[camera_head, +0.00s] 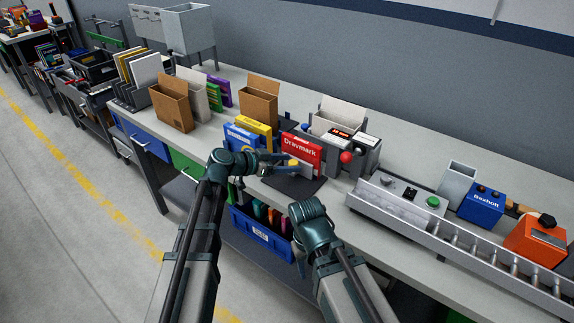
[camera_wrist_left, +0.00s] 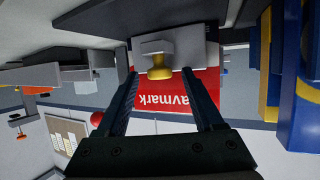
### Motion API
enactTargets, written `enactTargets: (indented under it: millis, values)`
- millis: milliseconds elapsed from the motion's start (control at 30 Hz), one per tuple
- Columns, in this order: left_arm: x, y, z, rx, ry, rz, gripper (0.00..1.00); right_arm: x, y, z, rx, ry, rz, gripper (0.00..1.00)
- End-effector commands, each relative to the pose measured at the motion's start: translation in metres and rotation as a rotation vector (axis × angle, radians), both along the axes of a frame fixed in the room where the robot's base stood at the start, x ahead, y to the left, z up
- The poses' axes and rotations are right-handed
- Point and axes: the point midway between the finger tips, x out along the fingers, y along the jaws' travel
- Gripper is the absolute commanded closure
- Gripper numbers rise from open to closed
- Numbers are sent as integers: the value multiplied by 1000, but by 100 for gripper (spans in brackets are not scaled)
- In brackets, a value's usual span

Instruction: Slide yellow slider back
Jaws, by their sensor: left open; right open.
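The yellow slider knob (camera_wrist_left: 159,68) shows in the left wrist view, on a light grey block in front of a red box. In the head view a small yellow part (camera_head: 293,162) shows at the left fingertips. My left gripper (camera_head: 284,164) is open, with its fingers on either side of the knob in the left wrist view (camera_wrist_left: 160,80). I cannot tell whether they touch it. My right gripper (camera_head: 301,262) hangs low in front of the bench; its fingers are mostly hidden by its own wrist.
The red box (camera_head: 301,152) stands just behind the left gripper, beside blue and yellow boxes (camera_head: 243,138). A red ball-topped knob (camera_head: 346,157) is to the right. A roller conveyor (camera_head: 460,246) runs along the bench's right. A blue crate (camera_head: 262,234) sits below.

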Motion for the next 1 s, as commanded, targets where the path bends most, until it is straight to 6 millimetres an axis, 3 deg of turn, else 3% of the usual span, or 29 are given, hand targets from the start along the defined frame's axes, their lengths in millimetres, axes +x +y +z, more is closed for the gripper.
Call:
enactTargets:
  millis: [200,567,767,1000]
  values:
    - [0,0,0,0,0,0,33,0,0,0,0,0,0,48]
    - [0,0,0,0,0,0,98,0,0,0,0,0,0,48]
    - [-2,2,0,0,0,0,100,0,0,0,0,0,0,48]
    - [-26,18,0,1,0,1,100,0,0,0,0,0,0,48]
